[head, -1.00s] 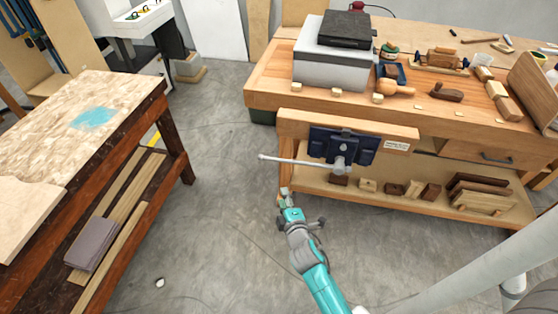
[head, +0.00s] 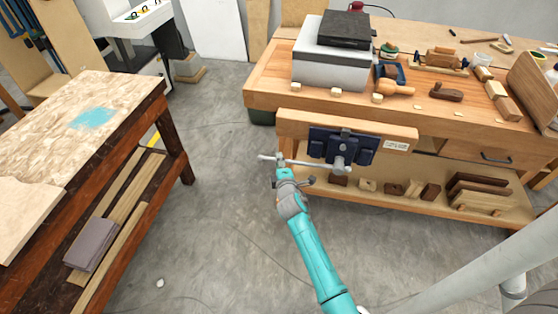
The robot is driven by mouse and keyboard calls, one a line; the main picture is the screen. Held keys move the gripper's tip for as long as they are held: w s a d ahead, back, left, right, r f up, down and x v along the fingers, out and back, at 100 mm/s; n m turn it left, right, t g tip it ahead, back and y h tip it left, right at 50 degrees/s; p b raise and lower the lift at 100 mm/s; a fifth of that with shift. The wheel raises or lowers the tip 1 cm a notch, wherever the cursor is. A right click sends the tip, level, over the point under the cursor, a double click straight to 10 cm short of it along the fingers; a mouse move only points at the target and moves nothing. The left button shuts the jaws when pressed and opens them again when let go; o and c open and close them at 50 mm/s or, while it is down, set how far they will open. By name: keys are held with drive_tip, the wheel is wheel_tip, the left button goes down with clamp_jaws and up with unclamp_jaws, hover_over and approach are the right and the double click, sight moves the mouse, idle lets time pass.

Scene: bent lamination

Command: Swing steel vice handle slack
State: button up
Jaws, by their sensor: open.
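The blue vice (head: 343,146) is fixed on the front of the wooden workbench. Its steel handle (head: 308,164) runs nearly level from the screw hub (head: 340,163) out to the left, with a knob at its left end (head: 262,157). My gripper (head: 281,158) is at the handle's left part, just right of the knob, with its fingertips overlapping the bar in the picture. It is open. Whether the bar lies between the fingers or only behind them is too small to tell.
The workbench (head: 268,97) carries a grey box, a mallet and a plane. Wood blocks lie on its lower shelf (head: 470,209). A second table (head: 40,130) stands at the left. The concrete floor (head: 220,190) between them is clear.

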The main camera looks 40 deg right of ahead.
drive_tip(key=shift+x, duration=0.85)
clamp_jaws()
